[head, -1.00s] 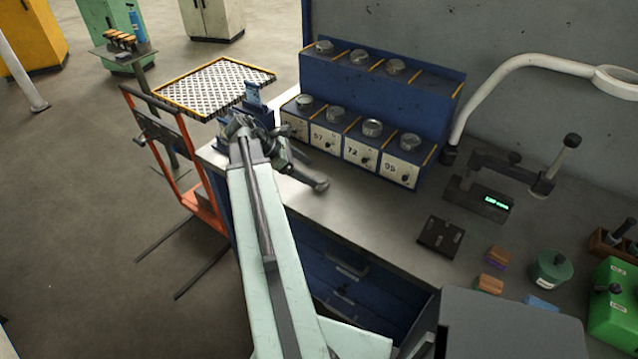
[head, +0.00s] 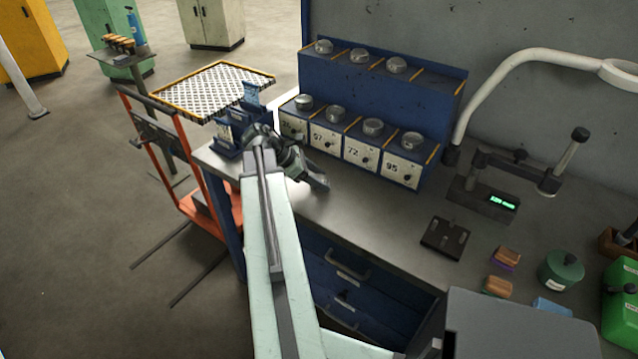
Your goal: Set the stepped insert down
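My gripper (head: 309,178) is at the end of my pale arm, low over the left part of the steel bench top, in front of the numbered rack. It points right and toward the front edge. My wrist hides much of it, so I cannot tell whether its fingers are open or shut. I cannot make out a stepped insert in it. Several round metal pieces sit on the two-tier blue rack (head: 385,85); I cannot tell whether one is the stepped insert.
A blue stand (head: 240,125) is at the bench's left end, close to my wrist. Right of the gripper the bench top (head: 375,215) is clear up to a dark plate (head: 444,238). A gauge with a green display (head: 490,200) and a white lamp arm (head: 490,85) stand farther right.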

